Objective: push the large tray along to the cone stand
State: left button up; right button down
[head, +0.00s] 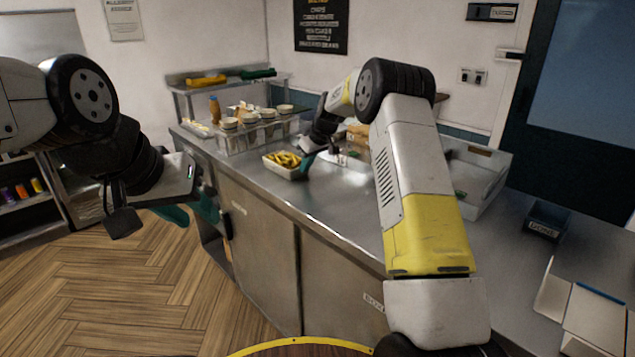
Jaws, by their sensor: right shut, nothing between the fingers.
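A light open tray of yellow chips (283,169), which I take to be the large tray, sits on the steel counter. My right gripper (306,162) is shut and empty, its teal fingers low at the tray's right end. I cannot tell whether they touch it. Small metal items (340,156) stand just right of that gripper, partly hidden by my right arm; I cannot tell whether they are the cone stand. My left gripper (190,211) is in front of the counter at the left, its teal fingers apart, with nothing seen between them.
A clear bin with several cups on top (252,137) stands behind and left of the tray. A sauce bottle (214,110) is beside it. A large grey bin (482,180) and a dark box (544,221) are at the right. The counter's front strip is clear.

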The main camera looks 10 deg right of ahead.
jog(key=shift+w+a, duration=0.1)
dwell(0.3)
jog(key=shift+w+a, duration=1.05)
jog(key=shift+w, duration=0.3)
jog(key=shift+w+a, duration=1.05)
jog(key=shift+w, duration=0.3)
